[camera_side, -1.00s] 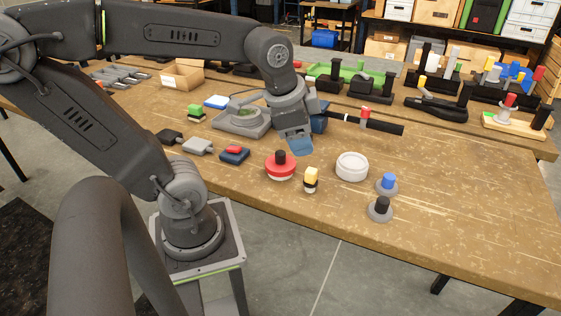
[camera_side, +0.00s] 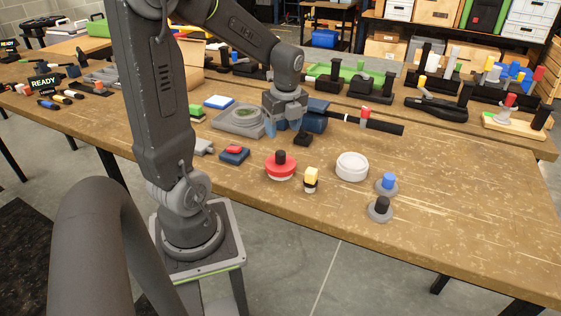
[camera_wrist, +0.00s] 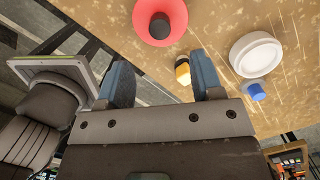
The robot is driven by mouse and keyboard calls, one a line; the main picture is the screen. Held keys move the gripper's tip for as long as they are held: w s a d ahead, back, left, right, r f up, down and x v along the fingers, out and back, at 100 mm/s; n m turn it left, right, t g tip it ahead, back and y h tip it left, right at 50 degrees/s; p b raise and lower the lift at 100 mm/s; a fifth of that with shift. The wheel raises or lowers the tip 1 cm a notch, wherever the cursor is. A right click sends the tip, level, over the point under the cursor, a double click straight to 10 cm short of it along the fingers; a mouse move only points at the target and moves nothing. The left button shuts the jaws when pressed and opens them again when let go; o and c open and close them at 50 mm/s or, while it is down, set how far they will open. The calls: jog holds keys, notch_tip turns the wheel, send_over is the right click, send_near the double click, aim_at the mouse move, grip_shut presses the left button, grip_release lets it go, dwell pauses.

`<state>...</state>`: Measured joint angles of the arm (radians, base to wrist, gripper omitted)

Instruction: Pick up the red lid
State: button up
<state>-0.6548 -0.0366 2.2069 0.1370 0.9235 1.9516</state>
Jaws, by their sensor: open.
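The red lid (camera_side: 281,164) is a round red disc with a black knob. It sits level on the bench, with a white rim showing under it. It also shows at the top of the wrist view (camera_wrist: 178,32). My gripper (camera_side: 284,126) is above the bench, behind the lid in the side view, apart from it. Its two blue fingers stand apart with nothing held, as the wrist view also shows (camera_wrist: 162,75).
A yellow-and-black piece (camera_side: 311,178) stands close right of the lid. A white round dish (camera_side: 352,167) and a blue-knobbed piece (camera_side: 388,183) lie farther right. A small black block (camera_side: 303,139) is near my gripper.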

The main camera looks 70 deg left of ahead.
aim_at(281, 152)
jog(key=f, duration=0.6)
jog(key=a+f, duration=0.1)
jog(key=f, duration=0.2)
jog(key=shift+s+f, duration=0.15)
jog(key=shift+f, duration=0.15)
jog(key=shift+c, duration=0.3)
jog(key=c, duration=0.9)
